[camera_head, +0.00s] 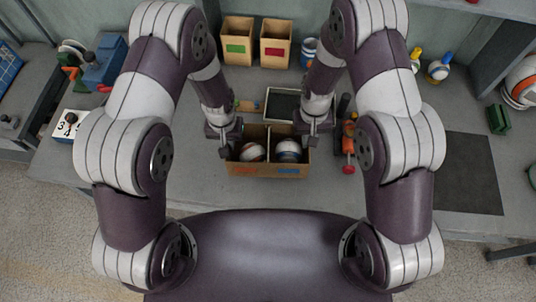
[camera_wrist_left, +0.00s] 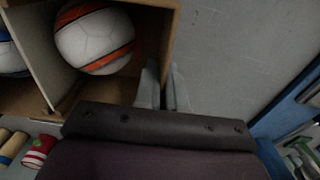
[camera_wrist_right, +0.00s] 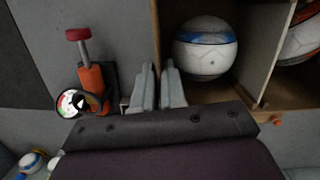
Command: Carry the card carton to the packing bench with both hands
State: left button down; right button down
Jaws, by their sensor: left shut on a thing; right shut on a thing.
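The card carton (camera_head: 268,169) sits in front of me on the grey bench (camera_head: 205,186); I cannot tell if its base touches. A divider makes two compartments. A white ball with orange-red bands (camera_head: 252,151) lies in the left one, a white ball with blue (camera_head: 288,150) in the right one. My left gripper (camera_head: 224,147) is shut on the carton's left wall, which also shows in the left wrist view (camera_wrist_left: 172,42). My right gripper (camera_head: 310,141) is shut on its right wall; the fingers show in the right wrist view (camera_wrist_right: 158,85). I cannot tell which surface is the packing bench.
A black-topped tray (camera_head: 283,105) stands just behind the carton. An orange tool with a red knob (camera_head: 349,145) stands close to its right. Two card boxes (camera_head: 238,41) stand at the back. A dark mat (camera_head: 468,172) lies clear at the right.

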aim_at(447, 176)
jog(key=k+l, duration=0.35)
jog(key=l, duration=0.25)
jog(key=k+l, duration=0.1)
jog(key=l, duration=0.3)
jog(key=k+l+z, duration=0.1)
jog(key=l, duration=0.35)
jog(key=k+l, duration=0.15)
jog(key=l, duration=0.25)
jog(key=i+l, duration=0.3)
jog(key=l, duration=0.15)
jog(key=i+l, duration=0.35)
jog(key=k+l+z, duration=0.05)
jog(key=l, duration=0.05)
